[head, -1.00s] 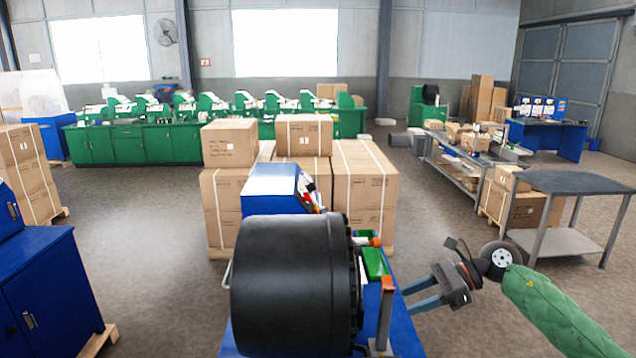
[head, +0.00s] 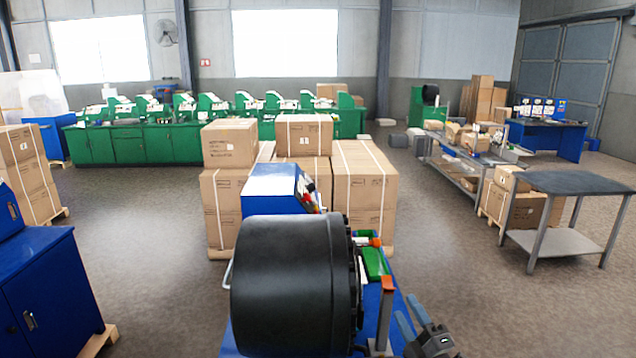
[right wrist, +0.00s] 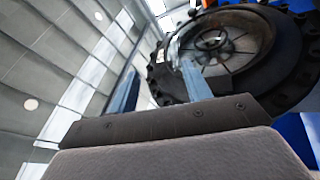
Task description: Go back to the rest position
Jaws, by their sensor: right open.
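My right gripper (head: 408,318) shows low in the head view, to the right of the crimper's blue bench. Its two blue fingers stand apart, and nothing is between them. In the right wrist view the fingers (right wrist: 158,88) point up towards the ceiling and the round crimper head, with a gap between them. The crimper's black drum (head: 290,285) is to the left of the gripper in the head view. I cannot tell whether the gripper touches the bench. My left gripper is not in view.
A blue bench (head: 400,335) carries the drum, a green tray (head: 374,264) and an orange-topped post (head: 386,310). Stacked boxes (head: 365,190) stand behind. A blue cabinet (head: 55,290) is at left, a grey table (head: 570,183) at right. Floor between bench and table is clear.

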